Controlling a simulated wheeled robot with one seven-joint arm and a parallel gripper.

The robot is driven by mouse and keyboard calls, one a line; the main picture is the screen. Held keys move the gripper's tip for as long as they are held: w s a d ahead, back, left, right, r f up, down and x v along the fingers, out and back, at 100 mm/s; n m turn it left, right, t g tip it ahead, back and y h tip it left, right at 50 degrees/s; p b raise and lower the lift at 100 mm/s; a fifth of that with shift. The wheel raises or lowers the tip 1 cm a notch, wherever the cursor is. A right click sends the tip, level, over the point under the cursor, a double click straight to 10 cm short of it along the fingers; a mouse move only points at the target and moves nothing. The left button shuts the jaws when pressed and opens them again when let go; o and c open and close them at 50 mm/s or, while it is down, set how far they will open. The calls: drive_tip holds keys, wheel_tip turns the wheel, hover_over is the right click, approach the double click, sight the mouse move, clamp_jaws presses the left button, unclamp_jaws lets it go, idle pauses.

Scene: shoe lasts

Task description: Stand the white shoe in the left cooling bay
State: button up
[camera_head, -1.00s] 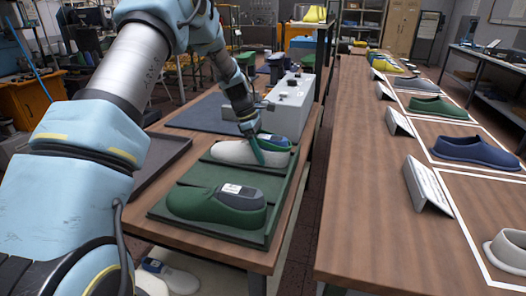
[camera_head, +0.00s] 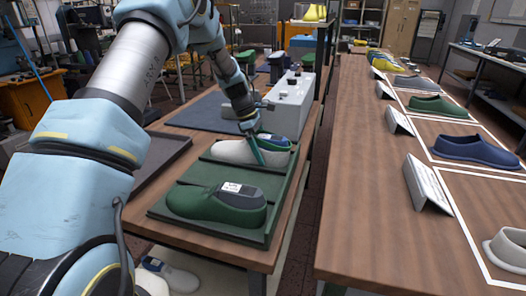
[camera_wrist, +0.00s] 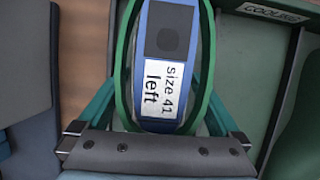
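The white shoe (camera_head: 232,152) lies in the far bay of the green cooling rack (camera_head: 272,228), beside the green shoe (camera_head: 215,205) in the near bay. Its blue top (camera_wrist: 170,75) carries a label reading "size 41 left" and has a green oval rim around it in the wrist view. My gripper (camera_head: 258,158) is down at the white shoe, with one teal finger on either side of the blue top. The fingertips are hidden by the rim and shoe, so whether they press on it does not show.
A divider and a "COOLING" plate (camera_wrist: 271,12) lie right of the blue top in the wrist view. A grey-white box (camera_head: 290,100) stands behind the rack. A dark tray (camera_head: 160,160) is at left. The right table (camera_head: 350,200) holds shoes in outlined spaces with white cards.

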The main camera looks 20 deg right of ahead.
drive_tip(key=shift+f, duration=0.1)
drive_tip(key=b+v, duration=0.2)
drive_tip(key=v, duration=0.9)
drive_tip(key=shift+b, duration=0.35)
drive_tip(key=shift+a, duration=0.15)
drive_tip(key=s+a+m+t+y, duration=0.15)
drive_tip(key=s+a+m, duration=0.3)
drive_tip(key=a, duration=0.85)
drive_tip(key=s+a+m+t+y, duration=0.1)
drive_tip(key=s+a+m+t, duration=0.15)
drive_tip(key=s+a, duration=0.7)
drive_tip(key=s+a+f+m, duration=0.2)
drive_tip(key=s+a+m, duration=0.2)
drive_tip(key=a, duration=0.6)
drive_tip(key=shift+s+a+y, duration=0.3)
drive_tip(key=shift+s+y, duration=0.05)
drive_tip(key=shift+s, duration=0.2)
